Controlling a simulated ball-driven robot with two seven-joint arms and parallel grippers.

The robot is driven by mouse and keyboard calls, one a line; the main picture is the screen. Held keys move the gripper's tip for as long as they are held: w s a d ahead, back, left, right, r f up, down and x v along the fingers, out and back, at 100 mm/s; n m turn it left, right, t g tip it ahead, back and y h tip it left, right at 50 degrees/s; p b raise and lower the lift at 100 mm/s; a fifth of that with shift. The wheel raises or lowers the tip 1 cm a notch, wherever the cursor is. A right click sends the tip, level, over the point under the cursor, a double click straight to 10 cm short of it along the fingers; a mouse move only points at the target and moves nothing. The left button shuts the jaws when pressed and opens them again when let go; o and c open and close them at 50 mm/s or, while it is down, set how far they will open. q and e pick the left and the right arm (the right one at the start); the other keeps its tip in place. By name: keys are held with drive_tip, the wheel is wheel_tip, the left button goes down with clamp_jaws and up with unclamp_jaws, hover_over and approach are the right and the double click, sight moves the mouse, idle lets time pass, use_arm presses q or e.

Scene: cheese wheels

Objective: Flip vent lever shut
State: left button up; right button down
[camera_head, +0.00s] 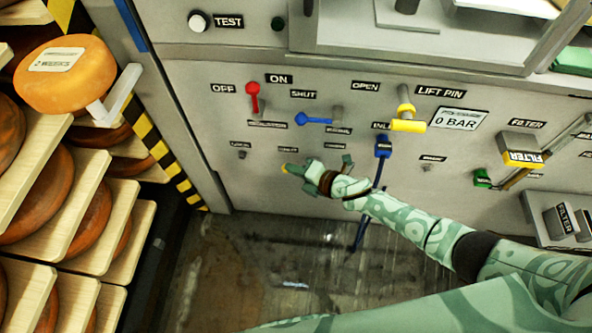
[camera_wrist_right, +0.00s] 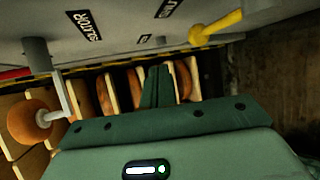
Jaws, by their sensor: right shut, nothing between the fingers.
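No label legibly reads "vent", so I cannot tell which lever it is. A blue lever (camera_head: 315,120) lies nearly level on the grey panel, its knob to the left under the word SHUT, with OPEN up to its right. A small yellow lever (camera_head: 285,168) shows at the tip of my right gripper (camera_head: 302,173), mostly hidden by it. In the right wrist view a yellow lever (camera_wrist_right: 215,27) with a round knob stands on the panel, beyond and right of my gripper fingers (camera_wrist_right: 158,87). The right gripper is shut and empty. My left gripper is not in view.
A red lever (camera_head: 253,97) stands under OFF and ON. A thick yellow handle (camera_head: 408,125) and a blue handle (camera_head: 383,147) are to the right. The floor (camera_head: 255,270) below is clear.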

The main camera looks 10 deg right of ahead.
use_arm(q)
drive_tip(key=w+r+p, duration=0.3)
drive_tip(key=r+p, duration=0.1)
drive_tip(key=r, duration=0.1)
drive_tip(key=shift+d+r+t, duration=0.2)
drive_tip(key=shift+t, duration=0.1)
use_arm(e)
drive_tip(key=s+d+r, duration=0.1)
drive_tip(key=s+r, duration=0.3)
drive_tip(key=r, duration=0.2)
drive_tip(key=shift+d+r, duration=0.3)
drive_tip(key=shift+d, duration=0.05)
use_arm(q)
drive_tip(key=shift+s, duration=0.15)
